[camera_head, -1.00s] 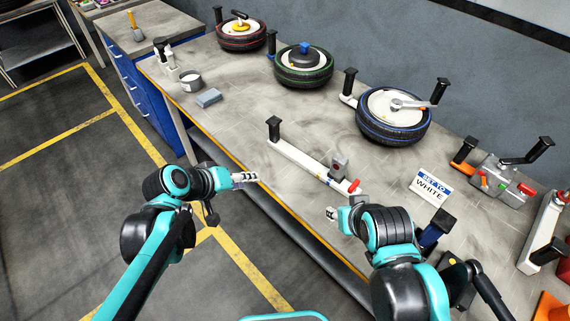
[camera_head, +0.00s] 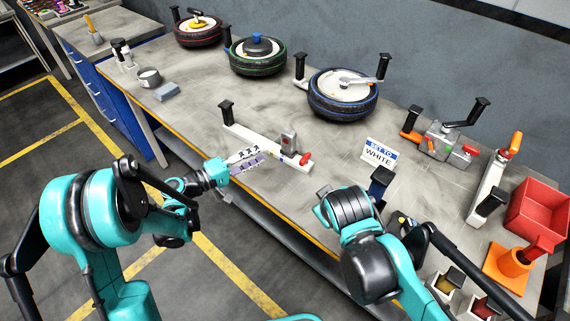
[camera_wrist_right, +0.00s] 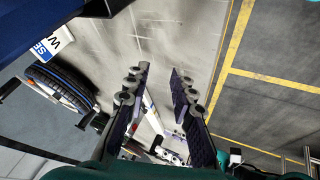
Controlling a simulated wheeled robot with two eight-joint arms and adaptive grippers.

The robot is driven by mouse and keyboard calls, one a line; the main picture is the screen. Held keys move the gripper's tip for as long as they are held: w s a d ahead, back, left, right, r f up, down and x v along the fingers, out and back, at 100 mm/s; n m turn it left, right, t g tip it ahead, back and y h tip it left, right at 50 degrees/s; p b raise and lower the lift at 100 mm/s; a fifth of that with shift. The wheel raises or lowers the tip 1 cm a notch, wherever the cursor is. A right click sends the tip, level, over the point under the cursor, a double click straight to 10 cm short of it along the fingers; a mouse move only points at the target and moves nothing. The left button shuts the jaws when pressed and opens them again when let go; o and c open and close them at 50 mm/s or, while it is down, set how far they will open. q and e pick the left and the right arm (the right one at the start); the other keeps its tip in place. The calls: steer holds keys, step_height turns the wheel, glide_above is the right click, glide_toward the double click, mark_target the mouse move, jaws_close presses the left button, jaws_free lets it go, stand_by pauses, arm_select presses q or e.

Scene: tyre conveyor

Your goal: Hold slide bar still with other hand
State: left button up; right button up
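The slide bar (camera_head: 260,143) is a white bar on the bench with a black post at its left end.
Three tyres stand along the back: red-rimmed (camera_head: 198,31), green-rimmed (camera_head: 257,57) and blue-rimmed (camera_head: 343,95). A "SET TO WHITE" sign (camera_head: 380,153) stands right of the bar. A red bin (camera_head: 540,208) and an orange holder (camera_head: 508,268) are at the right.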

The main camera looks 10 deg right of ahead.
mark_target(304, 162)
steer(key=w+n+h, duration=0.1)
steer(key=w+n, duration=0.2)
steer(key=n, duration=0.1)
steer(key=w+n+h, duration=0.1)
steer(key=w+n, duration=0.2)
steer(key=n, duration=0.1)
steer(key=w+f+n+h, duration=0.1)
steer(key=w+n+h, duration=0.1)
steer(key=w+n, duration=0.1)
steer(key=shift+w+a+n, duration=0.15)
steer(key=shift+a+n, duration=0.1)
steer(key=shift+n, duration=0.15)
steer(key=w+a+n+h, duration=0.1)
steer(key=w+n, duration=0.1)
steer(key=n, duration=0.1)
steer(key=w+a+n+t+h, duration=0.1)
steer(key=n, duration=0.2)
steer(key=w+a+n+t+h, duration=0.1)
steer(key=w+a+n, duration=0.1)
steer(key=shift+w+a+f+n+h, duration=0.1)
steer(key=shift+w+f+n+h, duration=0.25)
steer(key=shift+n+h, duration=0.05)
steer(key=shift+w+a+n+t, duration=0.2)
steer(key=shift+a+n+t, duration=0.15)
steer(key=shift+n+t, duration=0.2)
steer(key=x, duration=1.2)
steer(key=shift+s+d+r, duration=0.1)
steer(key=shift+d, duration=0.05)
jaws_close()
